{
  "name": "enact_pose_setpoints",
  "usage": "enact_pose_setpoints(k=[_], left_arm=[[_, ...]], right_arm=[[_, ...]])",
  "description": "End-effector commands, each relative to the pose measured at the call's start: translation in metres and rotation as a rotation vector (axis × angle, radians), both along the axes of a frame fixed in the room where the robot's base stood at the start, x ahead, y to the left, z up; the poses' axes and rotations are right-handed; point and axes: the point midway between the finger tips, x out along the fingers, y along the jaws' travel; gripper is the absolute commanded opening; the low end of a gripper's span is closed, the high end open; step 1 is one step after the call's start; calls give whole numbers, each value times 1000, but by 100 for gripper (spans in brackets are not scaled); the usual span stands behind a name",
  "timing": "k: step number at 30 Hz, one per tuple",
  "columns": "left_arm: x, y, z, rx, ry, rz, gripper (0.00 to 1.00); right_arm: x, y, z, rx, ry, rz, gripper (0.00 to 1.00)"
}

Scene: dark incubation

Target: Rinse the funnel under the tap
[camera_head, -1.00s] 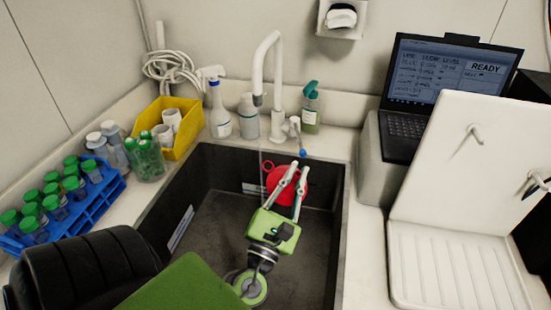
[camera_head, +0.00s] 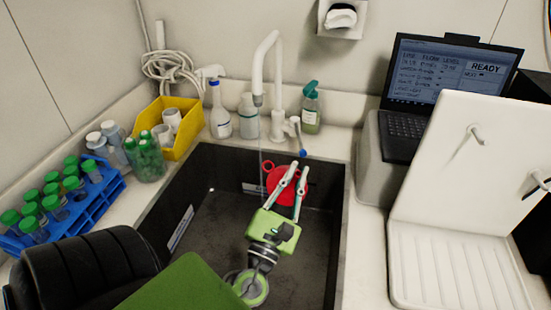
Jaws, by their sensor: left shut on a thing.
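A red funnel (camera_head: 280,184) is held over the dark sink (camera_head: 209,224), near its back wall. My left gripper (camera_head: 295,180) is shut on the funnel; its fingers cover part of it. The white tap (camera_head: 258,75) arches over the back of the sink. A thin stream of water (camera_head: 262,150) falls from its spout, just left of the funnel. I cannot tell whether the stream touches the funnel. My right gripper is not in view.
A yellow bin (camera_head: 180,148), a blue tube rack (camera_head: 103,203) and several bottles line the sink's left and back edges. A laptop (camera_head: 450,75) and a white drying rack (camera_head: 455,265) stand on the right. The sink's left part is clear.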

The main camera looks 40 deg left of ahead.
Motion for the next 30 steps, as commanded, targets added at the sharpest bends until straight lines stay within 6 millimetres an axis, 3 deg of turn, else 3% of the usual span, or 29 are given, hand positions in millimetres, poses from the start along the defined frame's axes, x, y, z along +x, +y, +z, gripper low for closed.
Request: enact_pose_setpoints(k=[10, 30], left_arm=[[-2, -4, 5, 0, 0, 0, 0], [-20, -46, 41, 0, 0, 0, 0]], right_arm=[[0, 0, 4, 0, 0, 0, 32], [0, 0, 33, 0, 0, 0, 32]])
